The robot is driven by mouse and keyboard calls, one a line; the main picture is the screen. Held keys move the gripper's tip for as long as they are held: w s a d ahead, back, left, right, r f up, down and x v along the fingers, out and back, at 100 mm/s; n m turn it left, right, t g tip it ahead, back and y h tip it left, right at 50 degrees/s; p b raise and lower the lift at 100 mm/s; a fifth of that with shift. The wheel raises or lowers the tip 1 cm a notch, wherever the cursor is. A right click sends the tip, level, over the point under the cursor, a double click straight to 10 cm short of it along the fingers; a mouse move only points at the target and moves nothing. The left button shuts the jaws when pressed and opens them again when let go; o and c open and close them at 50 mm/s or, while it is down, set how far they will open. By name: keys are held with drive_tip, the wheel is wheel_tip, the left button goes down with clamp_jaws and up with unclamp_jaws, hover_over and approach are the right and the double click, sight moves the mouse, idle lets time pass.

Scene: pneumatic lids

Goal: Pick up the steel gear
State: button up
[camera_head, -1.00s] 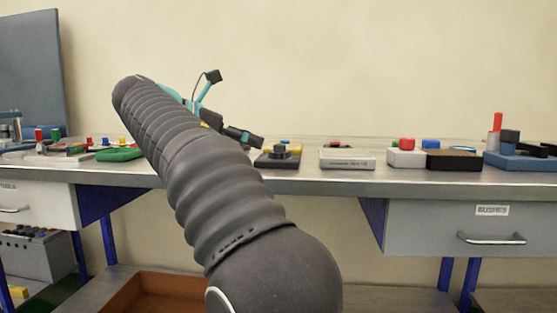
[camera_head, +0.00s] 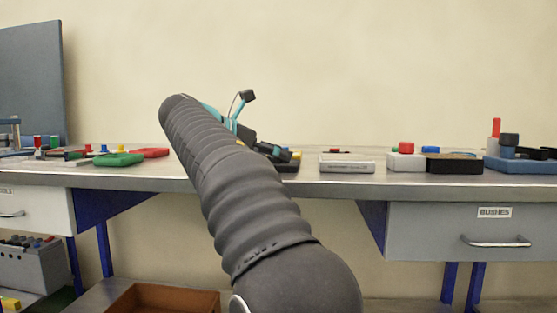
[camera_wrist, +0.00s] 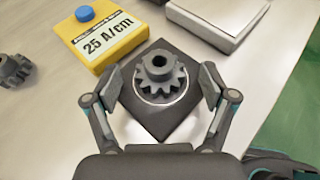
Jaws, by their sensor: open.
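The steel gear (camera_wrist: 160,72) is dark grey and toothed, with a hub and a centre hole. In the wrist view it sits on a black square block (camera_wrist: 151,118) with a pale ring around the gear's base. My gripper (camera_wrist: 160,92) is open, with one finger on each side of the gear and block. Whether either finger touches the gear cannot be told. In the head view my arm hides most of the gripper (camera_head: 272,148), and the gear cannot be made out there.
Another dark gear (camera_wrist: 14,70) lies at the far left. A white box (camera_wrist: 215,22) is at the upper right, near the bench edge. A green tray (camera_head: 119,160) stands further left.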

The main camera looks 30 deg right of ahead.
drive_tip(key=shift+r, duration=0.1)
drive_tip(key=c, duration=1.6)
